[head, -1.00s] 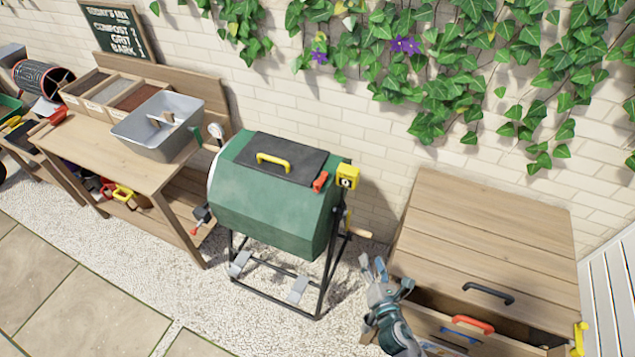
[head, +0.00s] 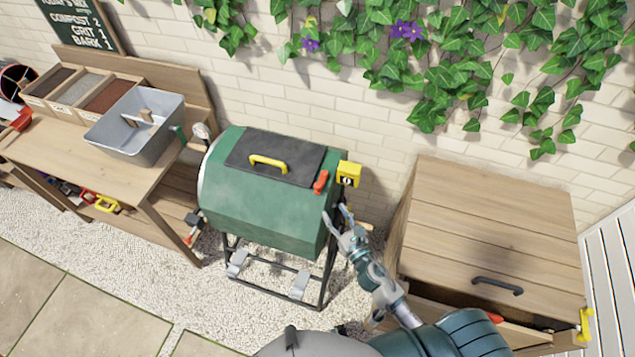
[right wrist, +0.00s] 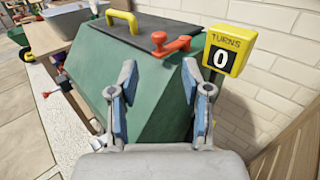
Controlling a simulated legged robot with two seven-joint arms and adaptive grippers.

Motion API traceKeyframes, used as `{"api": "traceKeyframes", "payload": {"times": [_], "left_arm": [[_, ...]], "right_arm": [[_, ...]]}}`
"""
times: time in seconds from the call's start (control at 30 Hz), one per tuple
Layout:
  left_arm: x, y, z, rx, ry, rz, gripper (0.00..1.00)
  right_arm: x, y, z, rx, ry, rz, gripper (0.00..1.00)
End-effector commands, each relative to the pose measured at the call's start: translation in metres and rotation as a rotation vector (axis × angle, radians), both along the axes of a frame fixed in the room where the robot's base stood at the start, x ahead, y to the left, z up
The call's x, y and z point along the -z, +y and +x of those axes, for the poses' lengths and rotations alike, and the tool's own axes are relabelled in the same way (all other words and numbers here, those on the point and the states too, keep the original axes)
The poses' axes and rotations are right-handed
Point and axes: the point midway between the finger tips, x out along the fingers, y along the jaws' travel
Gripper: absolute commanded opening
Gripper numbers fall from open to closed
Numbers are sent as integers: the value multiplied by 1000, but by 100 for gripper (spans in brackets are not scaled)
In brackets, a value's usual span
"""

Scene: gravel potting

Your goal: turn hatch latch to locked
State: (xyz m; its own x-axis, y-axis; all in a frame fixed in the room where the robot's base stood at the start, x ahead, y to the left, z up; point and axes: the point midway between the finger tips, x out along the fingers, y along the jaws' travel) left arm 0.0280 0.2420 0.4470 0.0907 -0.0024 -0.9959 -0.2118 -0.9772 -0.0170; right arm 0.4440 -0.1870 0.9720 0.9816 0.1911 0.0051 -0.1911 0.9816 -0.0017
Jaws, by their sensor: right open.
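The green compost tumbler (head: 265,200) stands on a black frame. Its dark hatch (head: 290,160) with a yellow handle (head: 268,163) is on top and looks closed. The red hatch latch (head: 321,182) sits at the hatch's right edge. In the right wrist view the latch (right wrist: 170,45) has a round knob at its left and an arm reaching right. My right gripper (head: 338,218) is open and empty, just below and right of the latch. In the right wrist view its fingers (right wrist: 160,95) stand apart with the latch beyond them. My left gripper is not in view.
A yellow turns counter (head: 349,173) reading 0 is close right of the latch. A wooden cabinet (head: 485,220) with an open drawer stands to the right. A potting bench (head: 90,165) with a grey tub (head: 135,125) is on the left.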

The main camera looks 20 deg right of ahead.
Motion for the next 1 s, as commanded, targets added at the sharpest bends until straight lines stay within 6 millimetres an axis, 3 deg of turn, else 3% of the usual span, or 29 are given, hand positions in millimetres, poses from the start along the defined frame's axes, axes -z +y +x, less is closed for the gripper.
{"api": "traceKeyframes", "payload": {"times": [0.3,0.5,0.93,1.0], "left_arm": [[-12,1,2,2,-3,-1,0],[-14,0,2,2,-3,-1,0],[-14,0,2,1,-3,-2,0],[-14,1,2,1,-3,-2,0]], "right_arm": [[-3,17,74,1,-2,0,48],[-1,22,103,2,0,1,48],[-1,23,113,1,0,2,48],[-1,23,113,1,0,1,31]]}}
